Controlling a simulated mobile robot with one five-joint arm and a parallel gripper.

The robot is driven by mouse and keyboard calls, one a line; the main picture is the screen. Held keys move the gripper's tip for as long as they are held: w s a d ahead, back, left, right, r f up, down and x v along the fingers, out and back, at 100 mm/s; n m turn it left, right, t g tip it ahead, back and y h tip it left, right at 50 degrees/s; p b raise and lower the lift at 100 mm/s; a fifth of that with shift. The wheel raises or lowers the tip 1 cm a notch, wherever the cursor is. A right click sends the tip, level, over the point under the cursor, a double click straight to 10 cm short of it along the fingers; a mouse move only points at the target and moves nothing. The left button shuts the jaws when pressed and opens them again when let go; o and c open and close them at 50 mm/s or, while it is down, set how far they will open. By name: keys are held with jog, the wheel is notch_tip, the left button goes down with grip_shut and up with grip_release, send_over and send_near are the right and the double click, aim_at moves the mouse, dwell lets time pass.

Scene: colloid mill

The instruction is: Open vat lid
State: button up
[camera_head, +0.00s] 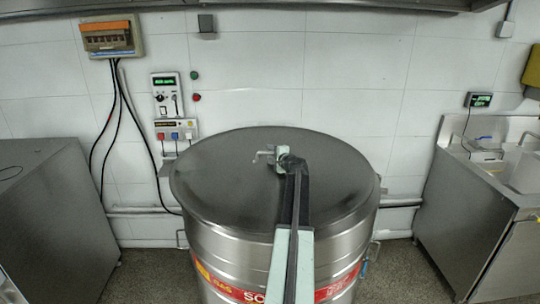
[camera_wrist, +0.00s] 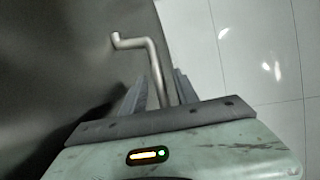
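The steel vat (camera_head: 225,262) stands in the middle of the head view, with its round grey lid (camera_head: 225,170) lying flat on it. A thin bent metal handle (camera_head: 264,154) shows at the lid's middle, left of my gripper (camera_head: 284,160). In the wrist view, the crank-shaped handle (camera_wrist: 152,62) runs between the two fingers of my gripper (camera_wrist: 160,90). The fingers are apart, with narrow gaps seeming to show on both sides of the rod. My gripper hides the handle's far end. The lid (camera_wrist: 60,60) fills the left of the wrist view.
A steel cabinet (camera_head: 50,210) stands at the left and a steel sink unit (camera_head: 475,215) at the right. A control panel (camera_head: 168,95) and a breaker box (camera_head: 112,36) with hanging cables are on the tiled wall behind. Floor shows on both sides of the vat.

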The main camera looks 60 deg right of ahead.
grip_shut()
dwell(1.4)
